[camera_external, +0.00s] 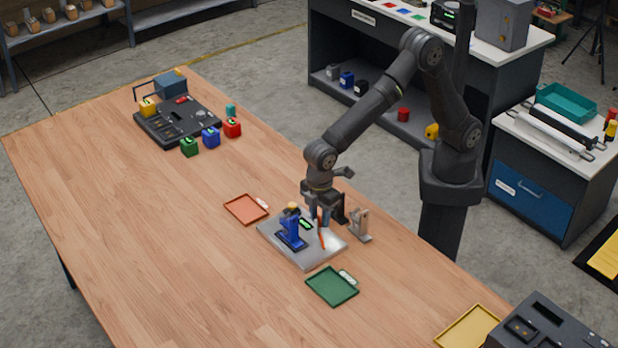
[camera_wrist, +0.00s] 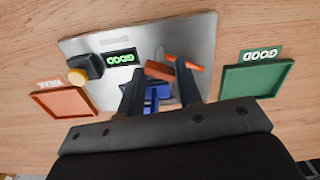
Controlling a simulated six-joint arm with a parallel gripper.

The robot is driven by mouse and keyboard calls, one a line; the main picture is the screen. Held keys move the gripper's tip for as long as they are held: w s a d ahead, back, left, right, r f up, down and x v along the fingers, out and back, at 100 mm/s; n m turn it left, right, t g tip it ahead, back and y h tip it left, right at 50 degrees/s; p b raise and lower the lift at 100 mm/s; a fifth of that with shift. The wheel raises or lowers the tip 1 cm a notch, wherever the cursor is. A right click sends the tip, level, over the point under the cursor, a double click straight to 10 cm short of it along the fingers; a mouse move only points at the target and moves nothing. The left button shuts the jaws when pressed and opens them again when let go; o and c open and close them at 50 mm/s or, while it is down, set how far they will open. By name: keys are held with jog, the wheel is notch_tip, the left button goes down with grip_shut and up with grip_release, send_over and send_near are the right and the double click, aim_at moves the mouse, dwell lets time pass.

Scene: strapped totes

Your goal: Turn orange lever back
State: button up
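The orange lever (camera_external: 321,234) stands at the right part of a metal plate (camera_external: 305,257), in front of my gripper (camera_external: 326,218). In the wrist view, an orange bar (camera_wrist: 187,62) and a darker orange block (camera_wrist: 159,70) show near and between the fingertips of my gripper (camera_wrist: 158,82). The fingers are apart, so it is open; whether either finger touches the lever I cannot tell. A blue fixture (camera_external: 291,232) sits on the plate, left of the lever. Its blue part (camera_wrist: 157,95) shows between the fingers, partly hidden.
A yellow knob (camera_wrist: 77,77) is near the display. An orange tray (camera_external: 246,210) and a green tray (camera_external: 332,287) lie either side of the plate. A grey bracket (camera_external: 359,226) stands close right of my gripper.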

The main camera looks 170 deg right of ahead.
jog(key=shift+w+r, duration=0.1)
jog(key=shift+r, duration=0.25)
notch_tip(320, 180, up, 16)
jog(key=r+n, duration=0.1)
jog(key=n, duration=1)
notch_tip(320, 180, down, 18)
jog(key=shift+r, duration=0.1)
grip_shut()
